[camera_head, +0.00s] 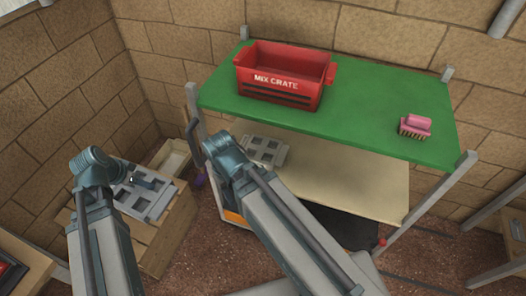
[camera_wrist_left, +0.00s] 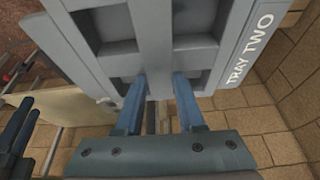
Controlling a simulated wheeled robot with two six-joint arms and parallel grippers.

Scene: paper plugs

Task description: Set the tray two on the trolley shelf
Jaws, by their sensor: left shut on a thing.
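Tray two (camera_head: 150,203), a grey tray with square recesses, is at the left in the head view, above or on a wooden crate; I cannot tell if it touches. Its "TRAY TWO" lettering shows in the left wrist view, where the tray (camera_wrist_left: 245,45) fills the top. My left gripper (camera_head: 143,181) is shut on its middle bar. The trolley's beige lower shelf (camera_head: 350,185) is under the green top and holds a similar grey tray (camera_head: 264,151) at its left end. My right gripper (camera_head: 212,146) is beside that tray; its fingers are not clear.
The trolley's green top (camera_head: 370,115) carries a red "MIX CRATE" (camera_head: 283,78) and a pink brush (camera_head: 415,126). The wooden crate (camera_head: 165,240) stands left of the trolley. The shelf's middle and right are bare. A trolley post (camera_head: 193,105) stands between crate and shelf.

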